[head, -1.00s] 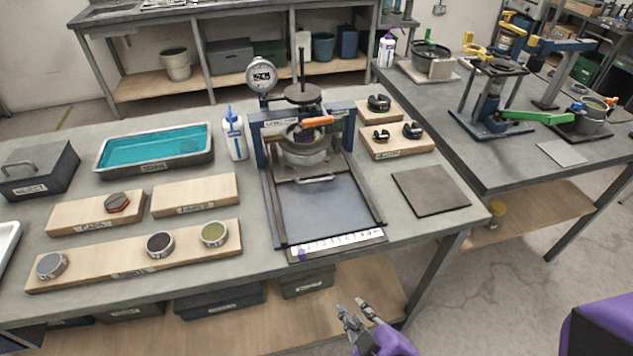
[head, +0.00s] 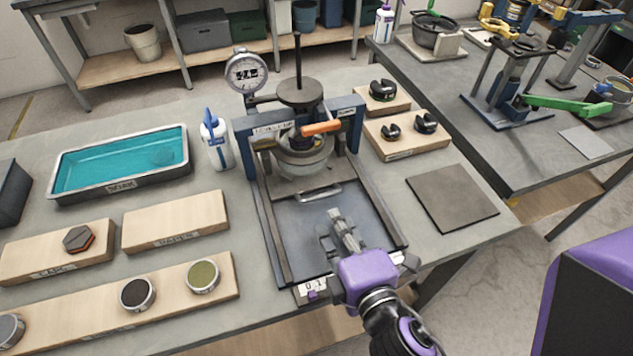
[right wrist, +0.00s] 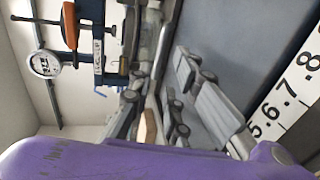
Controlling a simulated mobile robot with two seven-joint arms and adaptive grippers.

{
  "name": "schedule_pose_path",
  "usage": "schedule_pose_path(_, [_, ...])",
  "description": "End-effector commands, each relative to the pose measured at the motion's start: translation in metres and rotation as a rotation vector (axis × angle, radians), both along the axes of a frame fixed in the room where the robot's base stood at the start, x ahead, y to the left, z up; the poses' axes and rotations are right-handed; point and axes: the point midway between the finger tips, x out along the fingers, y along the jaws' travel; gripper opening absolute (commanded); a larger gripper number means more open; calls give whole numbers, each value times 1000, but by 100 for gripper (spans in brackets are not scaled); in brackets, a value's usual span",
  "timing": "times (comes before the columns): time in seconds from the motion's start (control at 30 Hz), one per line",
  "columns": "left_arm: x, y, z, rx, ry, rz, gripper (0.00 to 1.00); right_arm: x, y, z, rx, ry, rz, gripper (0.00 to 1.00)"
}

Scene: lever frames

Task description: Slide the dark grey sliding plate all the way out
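The dark grey sliding plate (head: 297,233) lies flat between the rails (head: 268,230) of the blue-framed press (head: 243,140). A light metal bar handle (head: 318,193) shows at its far end, below the round cup. My purple right gripper (head: 333,228) is above the plate, with its fingertips pointing at the handle and short of it. Its fingers look parted and empty. In the right wrist view the fingers (right wrist: 160,95) are over the blue-grey surface, beside the number scale (right wrist: 285,100). My gripper hides the plate's near right part in the head view. My left gripper is not in view.
The press carries a dial gauge (head: 246,72) and an orange-handled lever (head: 321,128). A flat dark square (head: 452,196) lies to the right. Wooden blocks with black rings (head: 408,137) stand behind it. A white bottle (head: 216,142) and a teal tray (head: 120,165) are left.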

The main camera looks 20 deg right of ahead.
Motion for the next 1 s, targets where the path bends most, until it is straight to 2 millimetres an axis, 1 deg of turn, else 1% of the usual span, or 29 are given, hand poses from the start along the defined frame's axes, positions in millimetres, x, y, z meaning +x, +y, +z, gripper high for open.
schedule_pose_path(0.07, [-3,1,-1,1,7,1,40,5,0,-1,0,-1,0,17])
schedule_pose_path(0.17, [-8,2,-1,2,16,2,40,19,1,-2,-1,-4,1,17])
schedule_pose_path(0.33, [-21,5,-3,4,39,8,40,47,2,-7,-1,-5,1,17])
schedule_pose_path(0.43, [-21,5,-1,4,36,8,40,60,2,-11,-1,-3,1,17])
schedule_pose_path(0.5, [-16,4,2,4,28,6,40,67,3,-13,0,-3,1,17])
schedule_pose_path(0.67, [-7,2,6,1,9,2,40,75,3,-16,2,0,1,17])
schedule_pose_path(0.87, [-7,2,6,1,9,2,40,75,3,-17,2,0,0,17])
schedule_pose_path(0.9, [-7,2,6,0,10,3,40,75,3,-16,2,0,1,16])
schedule_pose_path(1.0, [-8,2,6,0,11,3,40,75,3,-16,1,0,1,2])
